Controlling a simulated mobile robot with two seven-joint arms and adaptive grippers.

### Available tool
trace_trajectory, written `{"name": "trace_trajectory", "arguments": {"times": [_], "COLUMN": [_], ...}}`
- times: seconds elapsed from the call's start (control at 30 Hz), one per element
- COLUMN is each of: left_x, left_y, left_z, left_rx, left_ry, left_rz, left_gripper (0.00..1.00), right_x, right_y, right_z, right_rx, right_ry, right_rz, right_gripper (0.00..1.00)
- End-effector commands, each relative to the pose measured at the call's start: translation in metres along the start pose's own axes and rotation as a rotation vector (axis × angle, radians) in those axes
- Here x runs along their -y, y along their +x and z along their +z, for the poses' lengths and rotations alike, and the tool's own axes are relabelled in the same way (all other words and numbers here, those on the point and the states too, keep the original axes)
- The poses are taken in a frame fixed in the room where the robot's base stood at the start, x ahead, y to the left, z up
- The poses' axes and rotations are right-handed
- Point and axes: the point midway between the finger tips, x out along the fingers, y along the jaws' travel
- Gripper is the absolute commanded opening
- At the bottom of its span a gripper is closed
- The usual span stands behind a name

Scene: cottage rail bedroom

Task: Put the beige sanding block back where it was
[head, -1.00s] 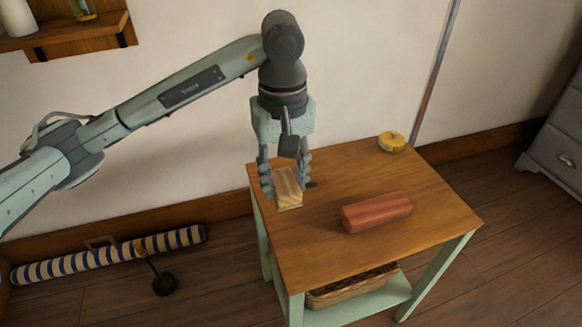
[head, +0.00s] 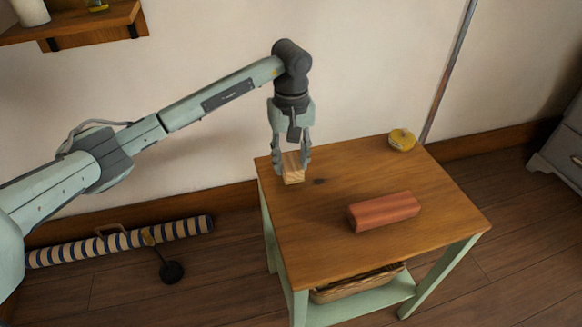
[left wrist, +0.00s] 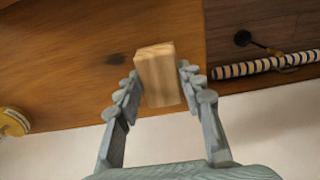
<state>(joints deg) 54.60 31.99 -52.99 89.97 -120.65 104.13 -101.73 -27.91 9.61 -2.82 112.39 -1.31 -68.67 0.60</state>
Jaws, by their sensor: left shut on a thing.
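The beige sanding block (head: 293,169) is a small wooden block with visible grain. My left gripper (head: 291,160) points down and is shut on it, over the back left part of the wooden table (head: 295,235). I cannot tell whether the block's underside touches the tabletop. In the left wrist view the block (left wrist: 160,78) sits between the two fingers of my left gripper (left wrist: 158,88), with the tabletop behind it. My right gripper is not in view.
A reddish block (head: 384,211) lies right of the middle of the tabletop. A round yellow object (head: 402,140) stands at the back right corner. A basket (head: 357,283) is on the lower shelf. The tabletop's front left is clear. A wall rises behind.

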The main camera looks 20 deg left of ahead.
Motion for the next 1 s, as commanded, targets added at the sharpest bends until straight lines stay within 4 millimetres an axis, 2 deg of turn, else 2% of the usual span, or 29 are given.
{"name": "trace_trajectory", "arguments": {"times": [0.1, 0.2, 0.47, 0.63, 0.67, 0.7, 0.8, 1.0], "left_x": [0.0, 0.0, 0.0, 0.0, 0.0, 0.0, 0.0, 0.0], "left_y": [0.018, 0.027, 0.028, 0.03, 0.03, 0.029, 0.029, 0.029], "left_z": [0.002, 0.001, 0.0, 0.001, 0.001, 0.001, 0.001, 0.001], "left_rx": [0.004, 0.001, 0.0, 0.0, 0.0, 0.0, 0.0, 0.001], "left_ry": [0.0, -0.001, 0.0, 0.0, 0.0, 0.0, 0.0, 0.0], "left_rz": [-0.001, 0.0, 0.0, 0.0, 0.0, 0.0, 0.0, 0.0], "left_gripper": [0.11, 0.11, 0.11, 0.11, 0.41, 0.46, 0.58, 0.58], "right_x": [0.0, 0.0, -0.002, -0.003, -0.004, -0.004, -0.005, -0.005], "right_y": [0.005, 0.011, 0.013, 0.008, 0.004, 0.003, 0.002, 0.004], "right_z": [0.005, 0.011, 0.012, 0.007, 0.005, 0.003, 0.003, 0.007], "right_rx": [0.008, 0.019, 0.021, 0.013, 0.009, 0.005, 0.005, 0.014], "right_ry": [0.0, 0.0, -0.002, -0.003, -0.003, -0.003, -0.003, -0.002], "right_rz": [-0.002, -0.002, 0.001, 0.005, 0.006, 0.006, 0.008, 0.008], "right_gripper": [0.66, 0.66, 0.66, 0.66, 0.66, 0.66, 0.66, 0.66]}}
